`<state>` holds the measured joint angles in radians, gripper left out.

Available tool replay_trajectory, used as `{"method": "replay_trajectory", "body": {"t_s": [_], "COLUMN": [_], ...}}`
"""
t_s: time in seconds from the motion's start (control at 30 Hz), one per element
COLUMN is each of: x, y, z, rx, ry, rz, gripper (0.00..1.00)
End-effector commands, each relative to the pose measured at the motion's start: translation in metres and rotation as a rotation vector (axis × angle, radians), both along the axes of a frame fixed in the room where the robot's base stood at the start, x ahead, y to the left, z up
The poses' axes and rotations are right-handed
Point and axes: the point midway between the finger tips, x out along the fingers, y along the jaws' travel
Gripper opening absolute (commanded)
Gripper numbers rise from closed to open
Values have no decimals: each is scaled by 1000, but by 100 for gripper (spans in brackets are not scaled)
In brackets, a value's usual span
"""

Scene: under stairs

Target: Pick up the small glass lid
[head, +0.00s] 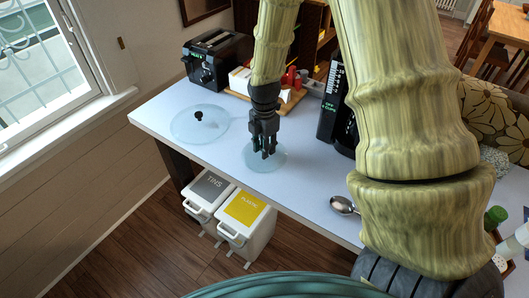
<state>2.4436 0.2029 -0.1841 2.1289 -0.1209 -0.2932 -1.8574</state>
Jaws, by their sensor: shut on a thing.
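The small glass lid (254,165) is a pale, see-through disc. It appears flat on or just above the white counter, directly below my gripper; I cannot tell if it is clear of the surface. My gripper (267,154) points down over the middle of this lid, with its dark fingers shut on it. The lid's knob is hidden by the fingers. A larger glass lid (184,128) with a black knob lies on the counter to the left, apart from my gripper.
A black toaster (213,60) stands at the back left. A wooden board (262,98) with items is behind my gripper, and a black appliance (328,117) is to the right. A spoon (342,205) lies nearer the front. Bins (243,212) stand below the counter edge.

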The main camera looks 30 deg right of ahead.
Motion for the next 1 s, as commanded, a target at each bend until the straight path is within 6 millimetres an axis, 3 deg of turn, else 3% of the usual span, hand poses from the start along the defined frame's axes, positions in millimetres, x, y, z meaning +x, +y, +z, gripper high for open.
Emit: {"method": "replay_trajectory", "body": {"t_s": [0.27,0.57,1.0], "x": [1,1,-69], "y": [0,0,72], "z": [7,34,42], "rx": [0,2,0], "ry": [-3,-4,-2], "rz": [-1,0,3], "gripper": [0,0,0]}}
